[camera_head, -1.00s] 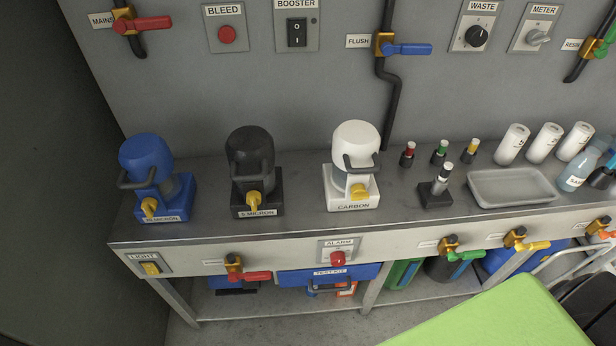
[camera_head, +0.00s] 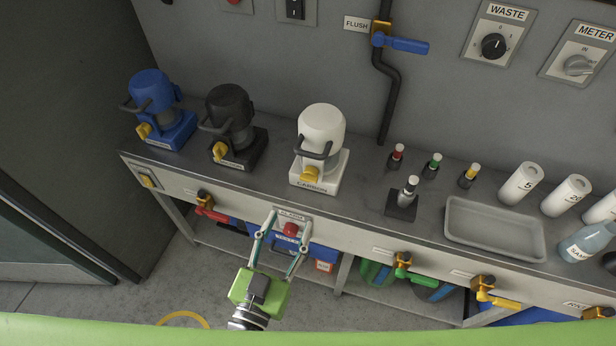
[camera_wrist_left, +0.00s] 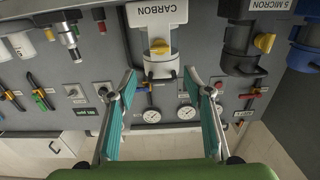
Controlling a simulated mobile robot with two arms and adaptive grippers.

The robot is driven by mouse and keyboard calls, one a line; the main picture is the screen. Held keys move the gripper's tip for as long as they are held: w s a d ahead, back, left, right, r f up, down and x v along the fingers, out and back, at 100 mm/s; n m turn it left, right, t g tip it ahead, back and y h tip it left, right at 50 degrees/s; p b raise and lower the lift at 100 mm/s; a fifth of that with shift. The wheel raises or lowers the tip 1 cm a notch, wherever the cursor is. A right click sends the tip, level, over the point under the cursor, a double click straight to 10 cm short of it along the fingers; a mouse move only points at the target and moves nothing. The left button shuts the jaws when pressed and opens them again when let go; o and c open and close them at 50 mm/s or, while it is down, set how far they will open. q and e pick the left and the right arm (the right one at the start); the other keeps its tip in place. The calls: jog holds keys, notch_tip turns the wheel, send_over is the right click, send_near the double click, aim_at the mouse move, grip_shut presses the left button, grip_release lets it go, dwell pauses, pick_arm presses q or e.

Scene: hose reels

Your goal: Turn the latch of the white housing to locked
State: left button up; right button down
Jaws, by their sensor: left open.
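The white housing (camera_head: 321,125) stands upright on the bench on a white base labelled CARBON, with a dark handle on its front. Its yellow latch (camera_head: 310,175) sits low on the front, at the left of the base. In the left wrist view the white housing (camera_wrist_left: 148,18) is at top middle, with the yellow latch (camera_wrist_left: 160,47) beyond the fingertips. My left gripper (camera_head: 287,221) is open and empty, in front of the bench edge and below the white housing, apart from the latch. Its spread fingers show in the left wrist view (camera_wrist_left: 160,78). My right gripper is not in view.
A black housing (camera_head: 232,115) and a blue housing (camera_head: 152,92) stand left of the white one. Small vials and a grey tray (camera_head: 495,229) are to its right. Bench space beside the white housing is clear.

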pick_arm(q)
send_near(308, 181)
jog(key=w, duration=0.2)
jog(key=x, duration=0.4)
jog(key=p+x, duration=0.1)
jog(key=x, duration=0.3)
jog(key=shift+d+p, duration=0.25)
jog(key=shift+p, duration=0.05)
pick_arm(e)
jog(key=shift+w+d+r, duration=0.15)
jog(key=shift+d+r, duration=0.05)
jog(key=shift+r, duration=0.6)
pick_arm(q)
jog(key=c, duration=1.1)
